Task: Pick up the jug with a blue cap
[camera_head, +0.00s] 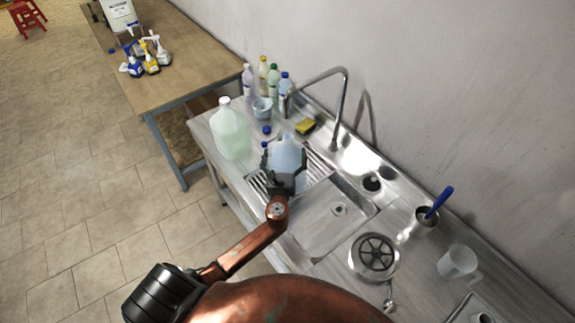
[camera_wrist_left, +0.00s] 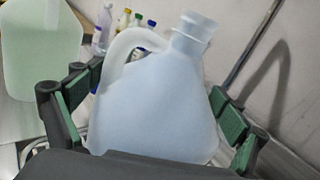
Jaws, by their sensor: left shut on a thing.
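A pale blue translucent jug (camera_head: 286,150) stands on the ribbed drainboard of the sink, and it fills the middle of the left wrist view (camera_wrist_left: 160,105). Its neck looks open, with no cap on it. A loose blue cap (camera_head: 266,129) lies on the counter just behind it. My left gripper (camera_head: 284,158) is shut on the jug, with a finger on each side of its body; green finger pads show in the left wrist view (camera_wrist_left: 150,112). Whether the jug's base touches the drainboard is hidden. My right gripper is not in view.
A pale green jug (camera_head: 230,130) with a white cap stands close at left. Several bottles (camera_head: 268,78) and a small cup (camera_head: 262,107) stand behind. A tall faucet (camera_head: 345,100) and yellow sponge (camera_head: 306,126) are at right. The sink basin (camera_head: 325,225) is empty.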

